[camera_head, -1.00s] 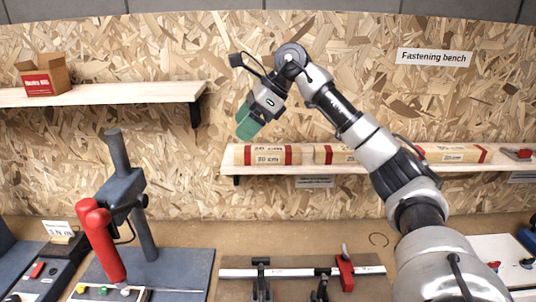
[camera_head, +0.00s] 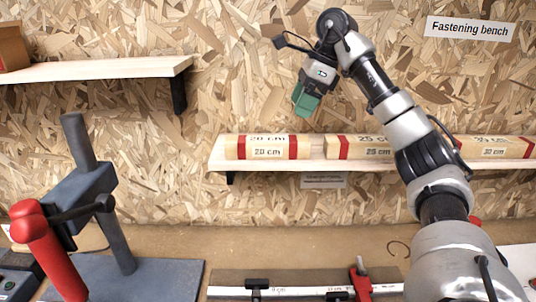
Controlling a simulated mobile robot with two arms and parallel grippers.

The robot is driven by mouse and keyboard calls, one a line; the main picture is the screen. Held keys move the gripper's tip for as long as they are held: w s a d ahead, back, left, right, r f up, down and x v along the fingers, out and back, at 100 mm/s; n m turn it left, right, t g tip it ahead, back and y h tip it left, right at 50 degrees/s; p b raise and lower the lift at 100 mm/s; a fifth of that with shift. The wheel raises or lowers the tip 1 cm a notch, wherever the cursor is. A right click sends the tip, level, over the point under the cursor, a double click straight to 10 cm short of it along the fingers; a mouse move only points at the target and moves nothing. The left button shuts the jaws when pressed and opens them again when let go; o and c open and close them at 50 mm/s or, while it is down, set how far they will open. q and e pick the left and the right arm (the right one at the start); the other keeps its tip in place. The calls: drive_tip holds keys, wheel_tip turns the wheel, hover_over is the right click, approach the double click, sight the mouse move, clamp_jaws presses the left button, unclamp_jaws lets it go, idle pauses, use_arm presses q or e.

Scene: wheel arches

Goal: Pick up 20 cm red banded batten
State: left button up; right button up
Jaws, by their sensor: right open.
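The 20 cm batten (camera_head: 267,147) lies on the right wall shelf at its left end. It is pale wood with a red band at each end and "20 cm" on its top and front. My right gripper (camera_head: 304,106), with green fingers, hangs above and a little to the right of this batten, apart from it. It points down and looks empty; the gap between its fingers is hard to see from here. My left gripper is not in view.
A 25 cm batten (camera_head: 365,147) lies just right, and a 30 cm batten (camera_head: 496,147) farther right, partly behind my right arm. The shelf (camera_head: 217,158) has bare edge at its left. An upper shelf (camera_head: 100,69) is at left. A red-handled press (camera_head: 93,190) stands below.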

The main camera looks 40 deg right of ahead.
sight(284, 138)
drive_tip(key=x, duration=0.1)
drive_tip(key=b+x, duration=0.1)
drive_tip(key=x, duration=0.3)
drive_tip(key=shift+w+d+f, duration=0.15)
drive_tip(key=shift+w+d, duration=0.05)
drive_tip(key=shift+d, duration=0.1)
drive_tip(key=shift+a+f, duration=0.35)
drive_tip(key=shift+f, duration=0.05)
drive_tip(key=p+x, duration=0.1)
drive_tip(key=x, duration=0.3)
drive_tip(key=shift+w+f, duration=0.15)
drive_tip(key=shift+f, duration=0.05)
drive_tip(key=shift+w+a+f, duration=0.1)
drive_tip(key=shift+a+f, duration=0.15)
drive_tip(key=shift+f, duration=0.1)
drive_tip(key=c, duration=1.1)
drive_tip(key=shift+r, duration=0.1)
